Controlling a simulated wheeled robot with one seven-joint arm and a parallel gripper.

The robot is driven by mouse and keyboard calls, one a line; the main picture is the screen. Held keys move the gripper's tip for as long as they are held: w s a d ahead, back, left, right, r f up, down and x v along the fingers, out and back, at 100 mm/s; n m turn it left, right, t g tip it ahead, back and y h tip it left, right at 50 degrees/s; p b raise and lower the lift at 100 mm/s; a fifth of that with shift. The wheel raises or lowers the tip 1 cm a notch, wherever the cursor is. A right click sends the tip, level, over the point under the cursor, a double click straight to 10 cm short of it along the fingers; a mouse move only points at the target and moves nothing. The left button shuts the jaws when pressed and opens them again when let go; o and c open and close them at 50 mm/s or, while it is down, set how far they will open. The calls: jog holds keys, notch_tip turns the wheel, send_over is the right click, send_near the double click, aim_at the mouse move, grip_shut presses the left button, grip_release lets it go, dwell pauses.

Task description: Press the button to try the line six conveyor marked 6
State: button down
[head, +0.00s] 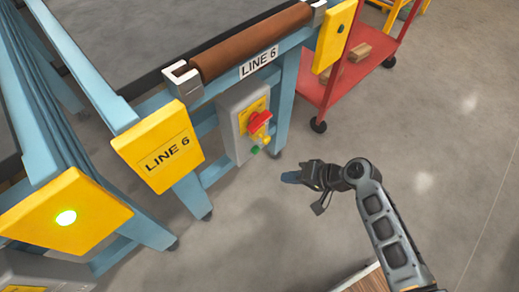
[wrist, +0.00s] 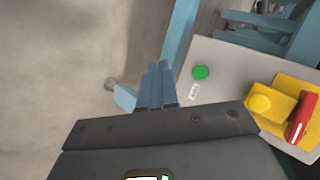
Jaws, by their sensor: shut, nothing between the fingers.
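The line six conveyor has a blue frame, a brown roller (head: 250,42) and a yellow plate marked LINE 6 (head: 158,147). A grey control box (head: 231,131) hangs on its leg, with a red switch (head: 260,122) on a yellow backing. A small green button (head: 254,150) sits low on the box; in the wrist view the green button (wrist: 200,72) is beside a small white label (wrist: 194,91). My gripper (head: 290,177) is shut and empty, right of and below the box in the head view. In the wrist view its blue fingertips (wrist: 158,78) are left of the button, apart from it.
A neighbouring blue conveyor on the left carries a yellow plate (head: 90,212) with a lit green lamp (head: 66,217). A red cart (head: 330,88) with brown boxes stands behind right. Grey floor (head: 430,120) is open on the right.

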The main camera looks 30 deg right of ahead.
aim_at(256, 150)
jog(key=shift+w, duration=0.1)
jog(key=w+a+b, duration=0.2)
jog(key=w+a, duration=0.1)
jog(key=w, duration=0.5)
jog(key=shift+w, duration=0.2)
dwell(2.0)
jog(key=shift+w, duration=0.25)
jog(key=shift+w+a, duration=0.2)
jog(key=shift+w, duration=0.3)
dwell(0.8)
jog(key=shift+s, duration=0.1)
jog(key=shift+s+d+p, duration=0.25)
jog(key=shift+s+p, duration=0.1)
jog(key=shift+s, duration=0.45)
jog(key=shift+s, duration=0.1)
